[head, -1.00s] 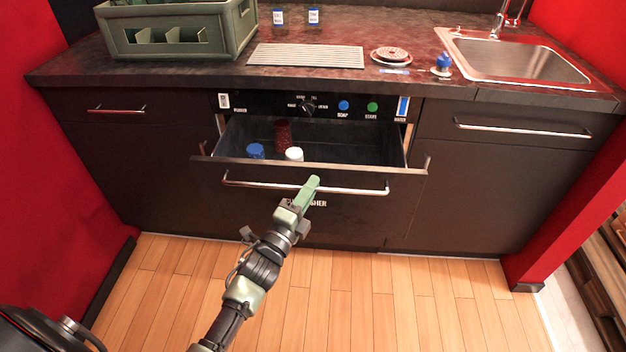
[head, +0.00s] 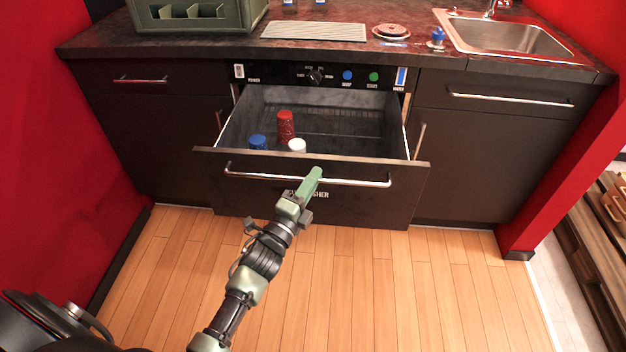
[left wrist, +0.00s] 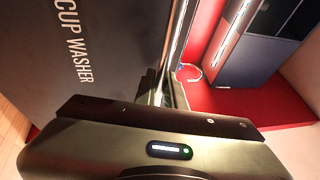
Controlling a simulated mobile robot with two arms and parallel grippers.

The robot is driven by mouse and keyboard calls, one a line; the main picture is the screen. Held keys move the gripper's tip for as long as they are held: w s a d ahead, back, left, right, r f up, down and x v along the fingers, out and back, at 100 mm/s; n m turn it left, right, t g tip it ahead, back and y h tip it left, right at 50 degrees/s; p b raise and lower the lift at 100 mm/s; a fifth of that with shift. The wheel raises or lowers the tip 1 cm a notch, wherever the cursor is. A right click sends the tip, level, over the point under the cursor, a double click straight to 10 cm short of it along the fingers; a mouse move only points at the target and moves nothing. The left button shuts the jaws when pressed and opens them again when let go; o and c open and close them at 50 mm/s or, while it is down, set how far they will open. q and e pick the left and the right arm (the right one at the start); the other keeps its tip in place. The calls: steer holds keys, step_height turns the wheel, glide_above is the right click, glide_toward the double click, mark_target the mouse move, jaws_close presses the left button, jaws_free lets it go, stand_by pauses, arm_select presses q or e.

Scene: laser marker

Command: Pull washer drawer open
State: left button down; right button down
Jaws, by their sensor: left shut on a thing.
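The washer drawer (head: 230,193) is a dark front with a long metal handle (head: 355,183), pulled well out from under the counter in the head view. Inside it stand a red cup (head: 286,125), a blue-topped item (head: 258,142) and a white-topped item (head: 297,145). My left gripper (head: 313,176) is shut on the handle near its middle. In the left wrist view the drawer front, lettered "CUP WASHER" (left wrist: 75,45), fills the upper left, and the gripper body (left wrist: 150,145) hides most of the grip. My right gripper is not in view.
Above the drawer is a control panel (head: 318,76) with a knob and buttons. A green crate (head: 200,14), a drain grille (head: 314,31) and a sink (head: 510,36) are on the counter. Wooden floor (head: 400,290) is clear in front.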

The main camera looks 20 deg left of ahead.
arm_select(q)
steer(key=c, duration=1.5)
jaws_free()
steer(key=v, duration=0.7)
steer(key=shift+s+a+f, duration=0.1)
steer(key=shift+s+f, duration=0.05)
steer(key=shift+s, duration=0.25)
